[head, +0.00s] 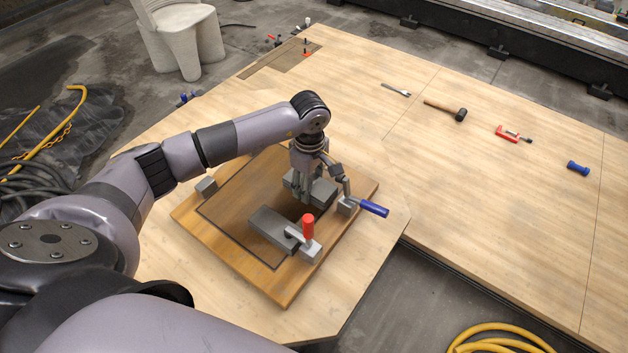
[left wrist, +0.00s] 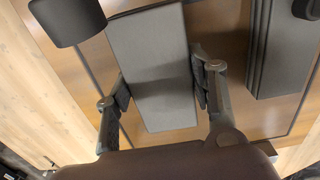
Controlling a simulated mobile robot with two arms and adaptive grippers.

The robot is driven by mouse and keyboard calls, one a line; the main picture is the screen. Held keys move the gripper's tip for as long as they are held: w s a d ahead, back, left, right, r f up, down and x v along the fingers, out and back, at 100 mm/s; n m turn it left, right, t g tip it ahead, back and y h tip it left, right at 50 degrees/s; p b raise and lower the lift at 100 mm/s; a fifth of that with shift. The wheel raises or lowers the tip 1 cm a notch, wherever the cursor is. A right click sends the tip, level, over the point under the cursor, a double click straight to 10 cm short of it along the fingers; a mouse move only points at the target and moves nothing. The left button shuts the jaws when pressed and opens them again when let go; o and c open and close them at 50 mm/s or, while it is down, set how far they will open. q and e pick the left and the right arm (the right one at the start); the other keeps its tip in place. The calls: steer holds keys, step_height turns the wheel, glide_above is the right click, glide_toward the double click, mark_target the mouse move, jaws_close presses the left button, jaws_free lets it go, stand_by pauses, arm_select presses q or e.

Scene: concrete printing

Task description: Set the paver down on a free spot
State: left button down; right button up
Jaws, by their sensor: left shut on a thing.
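Another grey block (head: 268,229) lies nearer on the board; a grey block also shows at the right in the left wrist view (left wrist: 280,50). My right gripper is not in view.
A red-handled clamp (head: 308,226) stands at the board's near edge, a blue-handled clamp (head: 372,208) at its right. A small grey block (head: 206,186) sits at the left corner. The panel's left part (head: 235,207) is bare. A mallet (head: 447,109) and other tools lie farther right.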

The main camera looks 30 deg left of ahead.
arm_select(q)
steer(key=shift+w+d+f, duration=0.15)
steer(key=shift+w+f, duration=0.55)
steer(key=shift+w, duration=0.2)
steer(key=shift+s, duration=0.1)
steer(key=shift+f, duration=0.15)
steer(key=c, duration=0.7)
jaws_free()
